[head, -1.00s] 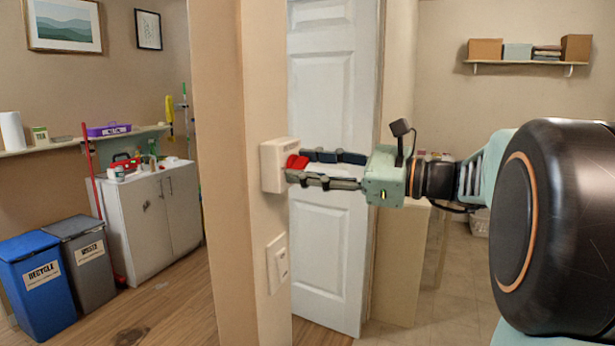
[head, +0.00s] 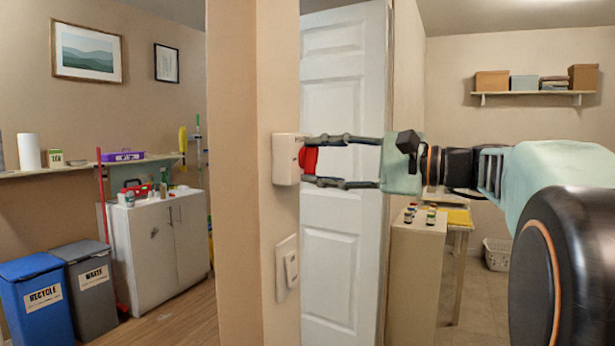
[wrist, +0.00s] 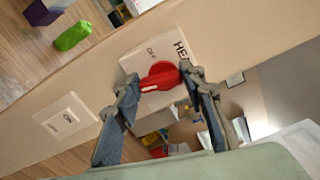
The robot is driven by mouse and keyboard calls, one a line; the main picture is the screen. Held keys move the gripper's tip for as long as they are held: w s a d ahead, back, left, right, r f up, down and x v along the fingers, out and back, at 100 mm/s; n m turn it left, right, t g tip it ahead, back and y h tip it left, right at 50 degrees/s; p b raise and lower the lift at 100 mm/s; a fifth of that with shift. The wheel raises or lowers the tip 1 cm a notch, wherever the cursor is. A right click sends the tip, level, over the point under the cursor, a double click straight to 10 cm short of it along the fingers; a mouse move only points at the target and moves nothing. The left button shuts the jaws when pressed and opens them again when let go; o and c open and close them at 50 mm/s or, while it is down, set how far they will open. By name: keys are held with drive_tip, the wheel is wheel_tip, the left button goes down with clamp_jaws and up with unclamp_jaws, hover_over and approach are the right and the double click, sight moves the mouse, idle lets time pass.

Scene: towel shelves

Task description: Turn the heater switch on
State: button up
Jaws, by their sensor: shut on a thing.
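The heater switch is a white box (head: 286,160) on the end face of the wall, with a red knob (head: 309,158) on its right side. In the wrist view the box (wrist: 178,38) carries partly visible heater lettering and small ON and OFF marks around the red knob (wrist: 160,76). I cannot tell which mark the knob points to. My gripper (head: 307,161) is shut on the knob, one finger above it and one below in the head view. In the wrist view my gripper's fingertips (wrist: 161,79) lie either side of the knob and partly hide its ends.
A light switch plate (head: 287,268) sits below the heater box on the same wall. A white door (head: 340,240) stands behind my fingers. A low cabinet (head: 415,270) with small bottles stands beyond. Recycle (head: 35,300) and waste bins (head: 90,295) are at left.

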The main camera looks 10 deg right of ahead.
drive_tip(key=shift+f+n+b, duration=0.15)
drive_tip(key=shift+n+b, duration=0.8)
drive_tip(key=shift+n, duration=0.35)
drive_tip(key=o, duration=1.2)
drive_tip(key=shift+c, duration=0.2)
drive_tip(key=shift+d, duration=0.15)
drive_tip(key=v, duration=1.2)
